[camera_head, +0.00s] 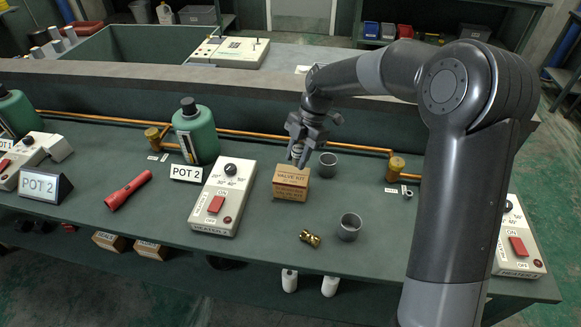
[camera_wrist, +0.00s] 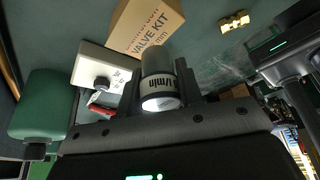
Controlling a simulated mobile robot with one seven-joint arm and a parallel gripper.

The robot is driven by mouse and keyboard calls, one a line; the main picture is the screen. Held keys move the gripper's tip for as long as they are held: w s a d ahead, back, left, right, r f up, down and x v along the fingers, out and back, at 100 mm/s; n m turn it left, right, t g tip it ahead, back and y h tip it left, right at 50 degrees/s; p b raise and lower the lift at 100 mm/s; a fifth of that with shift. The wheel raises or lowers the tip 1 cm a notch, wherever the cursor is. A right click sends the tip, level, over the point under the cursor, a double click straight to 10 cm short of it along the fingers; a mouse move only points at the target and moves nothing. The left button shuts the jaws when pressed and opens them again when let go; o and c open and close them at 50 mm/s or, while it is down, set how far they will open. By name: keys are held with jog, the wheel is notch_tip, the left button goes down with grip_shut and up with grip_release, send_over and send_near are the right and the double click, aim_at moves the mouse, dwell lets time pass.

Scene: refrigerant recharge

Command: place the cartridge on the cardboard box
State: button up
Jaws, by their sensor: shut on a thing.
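The cartridge (camera_wrist: 158,82) is a grey and white cylinder with a dark-lettered band, between my fingers in the wrist view. My gripper (camera_head: 298,156) is shut on it, pointing down. In the head view the cartridge is mostly hidden by the fingers. The cardboard box (camera_head: 290,184), marked VALVE KIT, stands on the green bench directly below my gripper. It also shows beyond the cartridge in the wrist view (camera_wrist: 146,28). I cannot tell whether the cartridge touches the box top.
A grey cup (camera_head: 328,165) stands close behind the box on the right, another cup (camera_head: 349,227) in front. A brass fitting (camera_head: 310,238) lies near the front edge. A white heater switch box (camera_head: 222,198) is left, beside a green bottle (camera_head: 196,135). A copper pipe (camera_head: 250,133) runs behind.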

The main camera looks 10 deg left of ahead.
aim_at(287, 178)
jog(key=shift+w+a+f, duration=0.1)
jog(key=shift+a+f, duration=0.65)
jog(key=shift+a, duration=0.25)
jog(key=shift+f, duration=1.85)
jog(key=o, duration=1)
jog(key=shift+f, duration=0.1)
